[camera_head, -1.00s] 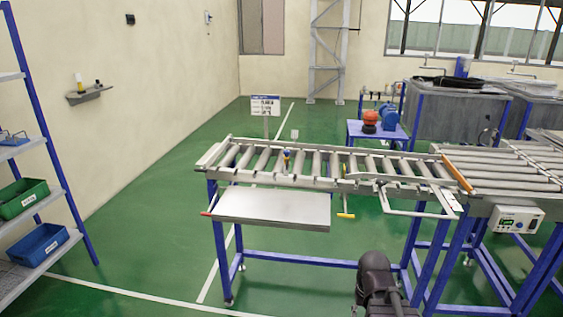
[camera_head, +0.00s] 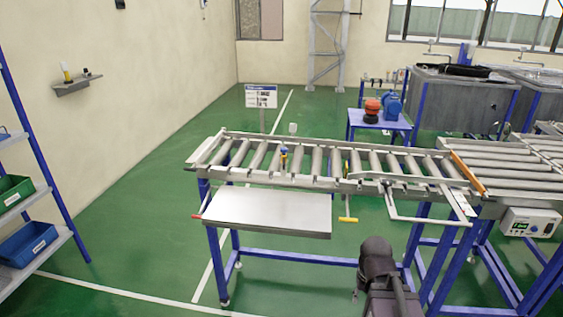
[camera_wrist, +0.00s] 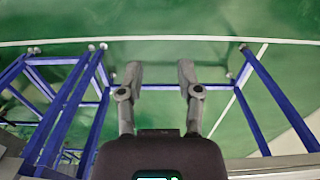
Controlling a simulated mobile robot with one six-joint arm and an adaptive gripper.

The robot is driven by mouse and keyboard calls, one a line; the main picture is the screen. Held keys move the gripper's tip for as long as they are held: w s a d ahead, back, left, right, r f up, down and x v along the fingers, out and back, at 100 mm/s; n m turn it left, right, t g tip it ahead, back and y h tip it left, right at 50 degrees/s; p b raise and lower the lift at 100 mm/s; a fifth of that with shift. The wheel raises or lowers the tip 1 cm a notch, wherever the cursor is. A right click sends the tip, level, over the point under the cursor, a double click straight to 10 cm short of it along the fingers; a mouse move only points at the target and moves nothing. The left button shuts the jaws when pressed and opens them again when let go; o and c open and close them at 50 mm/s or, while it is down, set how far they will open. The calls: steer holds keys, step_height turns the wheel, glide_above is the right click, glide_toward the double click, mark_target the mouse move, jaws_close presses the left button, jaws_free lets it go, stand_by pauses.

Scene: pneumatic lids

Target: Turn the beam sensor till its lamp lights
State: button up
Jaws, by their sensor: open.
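A small blue and yellow part (camera_head: 283,158), which looks like the beam sensor, stands on the near rail of the roller conveyor (camera_head: 262,174). It is too small to tell which way it faces or whether a lamp is lit. A small pale piece (camera_head: 293,128) stands up at the far rail across from it. My gripper (camera_wrist: 160,72) is open and empty in the wrist view, over green floor and blue frame legs. The sensor does not show in the wrist view. In the head view my dark arm is low, in front of the conveyor and right of the sensor.
A metal shelf plate (camera_head: 268,213) juts out below the conveyor's near side. A bent rail (camera_head: 425,219) sticks out at its right end, near a control box (camera_head: 530,222). A rack with a green bin (camera_head: 14,192) stands left. Floor between rack and conveyor is free.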

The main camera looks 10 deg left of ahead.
steer(key=shift+d, duration=0.25)
steer(key=w+r+n+t+h, duration=0.1)
steer(key=w+n+t+h, duration=0.1)
steer(key=w+n+t, duration=0.3)
steer(key=w+r+n+h, duration=0.2)
steer(key=w, duration=0.5)
steer(key=w+a+r+n+t, duration=0.3)
steer(key=w+n, duration=0.1)
steer(key=n, duration=0.1)
steer(key=w+a+r+n+t, duration=0.3)
steer(key=w+a+r+n, duration=0.1)
steer(key=w+n, duration=0.1)
steer(key=w+a+r+n+t, duration=0.3)
steer(key=w+a+r+n, duration=0.1)
steer(key=w+n, duration=0.1)
steer(key=shift+w+n+h, duration=0.25)
steer(key=shift+n+h, duration=0.05)
steer(key=shift+n, duration=0.3)
steer(key=w+a+r+n+t+y, duration=0.1)
steer(key=a+r+n+t+y, duration=0.1)
steer(key=a+n, duration=0.5)
steer(key=w+a+r+n+t+y, duration=0.2)
steer(key=a+n+y, duration=0.2)
steer(key=a+n, duration=0.2)
steer(key=shift+a+r+n, duration=0.15)
steer(key=shift+a+n, duration=0.25)
steer(key=shift+a, duration=0.45)
steer(key=shift+w, duration=0.1)
